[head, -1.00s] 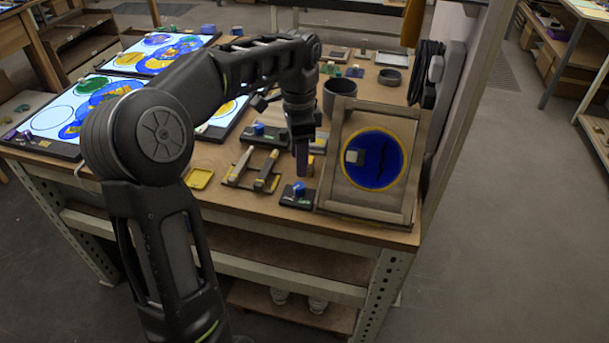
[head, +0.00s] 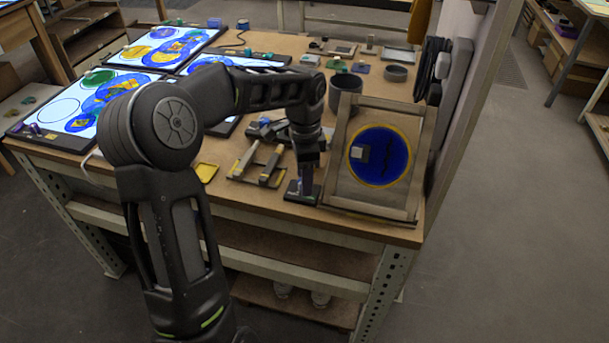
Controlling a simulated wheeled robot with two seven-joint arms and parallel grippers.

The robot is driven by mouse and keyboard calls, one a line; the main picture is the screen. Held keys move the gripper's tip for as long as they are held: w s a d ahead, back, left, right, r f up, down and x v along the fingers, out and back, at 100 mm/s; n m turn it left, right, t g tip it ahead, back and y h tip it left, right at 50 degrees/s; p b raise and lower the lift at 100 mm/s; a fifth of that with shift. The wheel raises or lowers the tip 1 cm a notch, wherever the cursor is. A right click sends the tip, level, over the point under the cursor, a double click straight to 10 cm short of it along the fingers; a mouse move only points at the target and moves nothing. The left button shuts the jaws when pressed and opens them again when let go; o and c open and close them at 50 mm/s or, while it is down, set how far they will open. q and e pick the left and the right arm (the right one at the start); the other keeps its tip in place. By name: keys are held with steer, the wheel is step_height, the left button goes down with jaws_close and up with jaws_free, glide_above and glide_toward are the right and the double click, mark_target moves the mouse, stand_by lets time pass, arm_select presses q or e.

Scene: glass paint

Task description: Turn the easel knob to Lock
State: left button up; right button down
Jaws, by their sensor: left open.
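The easel (head: 340,195) is a tilted wooden frame at the bench's front right. It carries a round blue glass disc (head: 392,163) with a yellow rim and a pale square piece on it. Left of the easel's foot lies a small black base (head: 312,198), where the blue knob sits. My left gripper (head: 304,189) is open and points straight down at this base. Its fingers cover the knob, so its angle and any Lock mark cannot be read. I cannot tell whether the fingers touch it. My right gripper is out of view.
A dark cup (head: 345,86) stands behind the easel. Lit panels (head: 165,48) fill the bench's left side. The bench's front edge is close.

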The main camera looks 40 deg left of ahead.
arm_select(q)
steer(key=shift+c, duration=0.3)
jaws_close()
steer(key=shift+n, duration=0.4)
steer(key=n+b, duration=0.1)
steer(key=n, duration=1)
steer(key=shift+a, duration=0.1)
stand_by(0.4)
stand_by(0.5)
steer(key=shift+o, duration=0.3)
jaws_free()
